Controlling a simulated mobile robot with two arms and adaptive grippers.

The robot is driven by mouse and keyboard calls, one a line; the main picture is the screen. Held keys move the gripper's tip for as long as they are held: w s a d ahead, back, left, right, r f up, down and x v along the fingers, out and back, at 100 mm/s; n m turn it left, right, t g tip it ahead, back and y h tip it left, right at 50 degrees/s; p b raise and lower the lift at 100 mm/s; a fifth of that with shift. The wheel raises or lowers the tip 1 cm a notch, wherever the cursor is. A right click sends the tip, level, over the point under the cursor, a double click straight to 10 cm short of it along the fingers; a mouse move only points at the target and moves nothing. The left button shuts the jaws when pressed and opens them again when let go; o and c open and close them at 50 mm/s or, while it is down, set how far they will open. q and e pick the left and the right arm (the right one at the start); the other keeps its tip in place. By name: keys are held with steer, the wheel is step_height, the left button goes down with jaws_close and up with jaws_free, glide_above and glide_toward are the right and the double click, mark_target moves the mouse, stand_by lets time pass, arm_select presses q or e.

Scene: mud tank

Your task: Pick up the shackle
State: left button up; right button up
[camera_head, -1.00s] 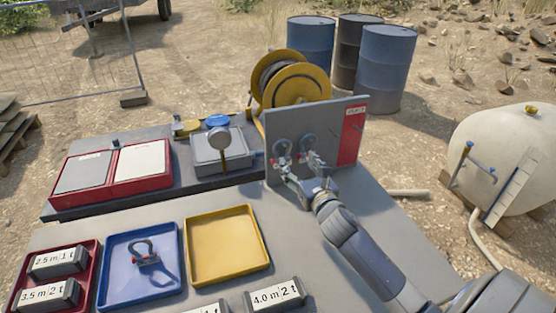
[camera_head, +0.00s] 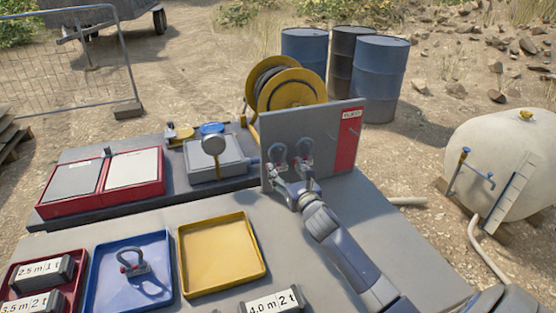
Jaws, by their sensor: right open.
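A grey upright board (camera_head: 330,148) with a red strip stands on the table. Two blue-grey shackles hang on its face, a left one (camera_head: 278,154) and a right one (camera_head: 304,149). A third shackle (camera_head: 134,262) with red pin ends lies in the blue tray (camera_head: 166,270). My right gripper (camera_head: 291,176) is open just in front of and below the two hanging shackles. Its fingers partly overlap their lower parts, so I cannot tell whether they touch. My left gripper is out of view.
A yellow tray (camera_head: 256,276) is empty. The red tray (camera_head: 76,254) holds labelled blocks, and another labelled block (camera_head: 272,303) sits at the front.

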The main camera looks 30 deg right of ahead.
steer(key=shift+p+x, duration=0.4)
steer(key=shift+x, duration=2.1)
steer(key=shift+a, duration=0.15)
steer(key=shift+c, duration=0.4)
steer(key=c, duration=0.9)
